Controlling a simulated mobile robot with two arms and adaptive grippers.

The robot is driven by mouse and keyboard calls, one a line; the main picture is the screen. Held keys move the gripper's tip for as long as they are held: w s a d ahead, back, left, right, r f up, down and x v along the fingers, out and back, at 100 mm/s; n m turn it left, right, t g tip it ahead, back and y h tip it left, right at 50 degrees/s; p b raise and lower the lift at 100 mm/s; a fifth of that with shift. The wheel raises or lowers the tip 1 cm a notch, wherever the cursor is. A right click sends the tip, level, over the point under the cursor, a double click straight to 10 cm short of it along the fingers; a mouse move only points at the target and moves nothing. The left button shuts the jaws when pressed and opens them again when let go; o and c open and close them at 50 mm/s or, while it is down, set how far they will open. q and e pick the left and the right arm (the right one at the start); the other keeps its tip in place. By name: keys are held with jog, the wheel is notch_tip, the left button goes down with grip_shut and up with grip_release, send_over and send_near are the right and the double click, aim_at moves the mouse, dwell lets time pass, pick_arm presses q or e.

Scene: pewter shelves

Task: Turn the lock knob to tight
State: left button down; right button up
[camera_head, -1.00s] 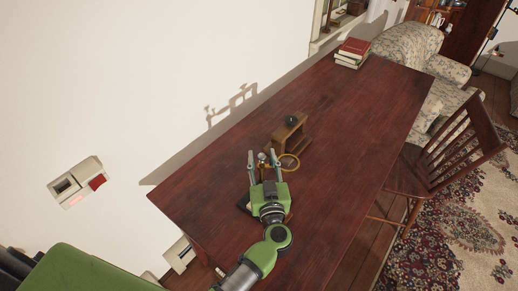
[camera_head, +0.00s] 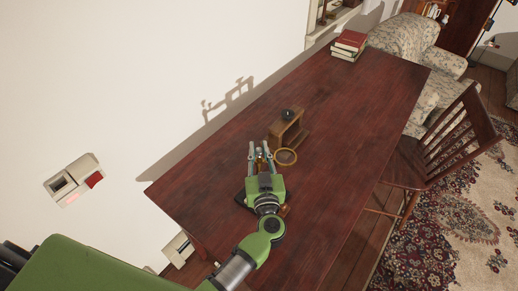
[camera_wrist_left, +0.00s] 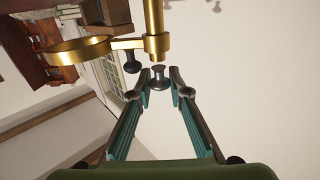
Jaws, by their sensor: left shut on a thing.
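My left gripper (camera_head: 261,147) is over the table at a small brass stand. In the left wrist view its fingertips (camera_wrist_left: 160,78) are shut on a small dark spool-shaped knob (camera_wrist_left: 159,79). The knob sits close to a vertical brass post (camera_wrist_left: 155,25). A brass ring (camera_wrist_left: 76,52) sticks out from the post on a short arm, and a second dark knob (camera_wrist_left: 132,63) hangs by that arm. The ring (camera_head: 286,157) also shows right of the gripper in the head view. The gripper hides most of the stand there. I see no marking of the knob's position. My right gripper is not in view.
A small wooden stand (camera_head: 284,131) with a dark round piece (camera_head: 288,114) on top is just beyond the ring. Books (camera_head: 349,45) lie at the table's far end. A chair (camera_head: 440,145) stands at the right. The dark red tabletop (camera_head: 345,120) is mostly clear.

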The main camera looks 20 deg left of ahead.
pick_arm(q)
jog(key=m+h+p, duration=0.2)
jog(key=t+h+p, duration=0.1)
jog(key=h, duration=0.1)
jog(key=shift+a+r+m+p, duration=0.15)
jog(key=shift+r+m+p, duration=0.1)
jog(key=shift+m+p, duration=0.15)
jog(key=shift+f+m+t+h, duration=0.1)
jog(key=shift+m+t+h, duration=0.25)
jog(key=shift+h, duration=0.45)
jog(key=shift+f+m+h, duration=0.15)
jog(key=shift+m+h, duration=0.4)
jog(key=shift+h, duration=0.15)
jog(key=shift+f+m+h, duration=0.15)
jog(key=shift+m+h, duration=0.25)
jog(key=shift+h, duration=0.3)
jog(key=m+h+b, duration=0.2)
jog(key=h+b, duration=0.1)
jog(key=m+g+h+b, duration=0.1)
jog(key=m+h+b, duration=0.1)
jog(key=h+b, duration=0.1)
jog(key=shift+f+g+b, duration=0.15)
jog(key=shift+g+b, duration=0.1)
jog(key=shift+b, duration=0.55)
jog(key=shift+r+m+g+h+b, duration=0.35)
jog(key=shift+h+b, duration=0.25)
jog(key=shift+b, duration=0.25)
jog(key=shift+f, duration=0.1)
